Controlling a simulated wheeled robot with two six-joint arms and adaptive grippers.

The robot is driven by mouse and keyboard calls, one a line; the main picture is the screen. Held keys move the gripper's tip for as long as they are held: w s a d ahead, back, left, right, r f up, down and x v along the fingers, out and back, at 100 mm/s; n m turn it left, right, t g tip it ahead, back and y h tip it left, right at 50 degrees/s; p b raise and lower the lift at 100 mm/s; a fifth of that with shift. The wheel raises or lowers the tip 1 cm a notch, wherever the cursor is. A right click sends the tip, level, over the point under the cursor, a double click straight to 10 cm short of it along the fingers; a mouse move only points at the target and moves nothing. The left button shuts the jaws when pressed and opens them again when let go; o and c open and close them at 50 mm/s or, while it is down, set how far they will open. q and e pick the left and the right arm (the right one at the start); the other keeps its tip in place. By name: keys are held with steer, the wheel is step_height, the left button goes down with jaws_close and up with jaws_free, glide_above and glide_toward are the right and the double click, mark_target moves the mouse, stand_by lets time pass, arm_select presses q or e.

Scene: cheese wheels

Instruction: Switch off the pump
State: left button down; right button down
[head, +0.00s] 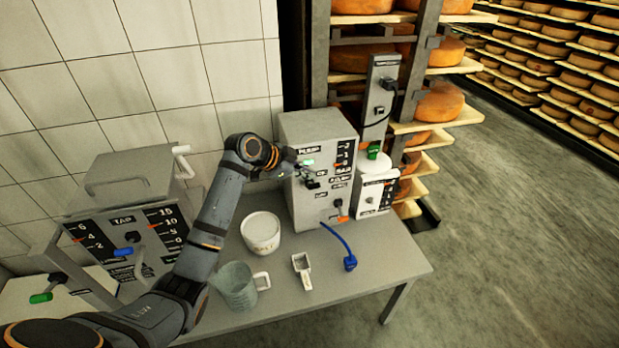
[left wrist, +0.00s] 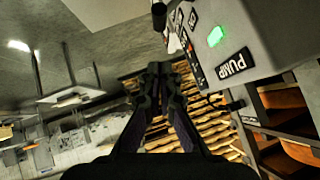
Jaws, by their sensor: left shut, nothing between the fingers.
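The pump box (head: 305,130) is a grey cabinet at the back of the table, with a PUMP label and a lit green lamp (head: 308,162) on its front. A small dark switch (head: 311,183) sits below the lamp; its position is too small to tell. My left gripper (head: 290,160) is beside the box's upper left front, shut and empty. In the left wrist view its fingers (left wrist: 164,78) are together, with the PUMP label (left wrist: 234,65) and the green lamp (left wrist: 215,37) to their upper right. I cannot tell whether the fingers touch the panel. My right gripper is out of view.
A tap unit (head: 125,205) stands left. Cheese shelves (head: 430,125) rise behind; floor is clear at right.

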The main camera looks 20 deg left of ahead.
mark_target(318, 184)
arm_select(q)
steer(key=f, duration=0.1)
steer(key=w+f+p, duration=0.1)
steer(key=f, duration=0.1)
steer(key=w+f, duration=0.1)
steer(key=f, duration=0.1)
steer(key=shift+w+f, duration=0.15)
steer(key=shift+d, duration=0.1)
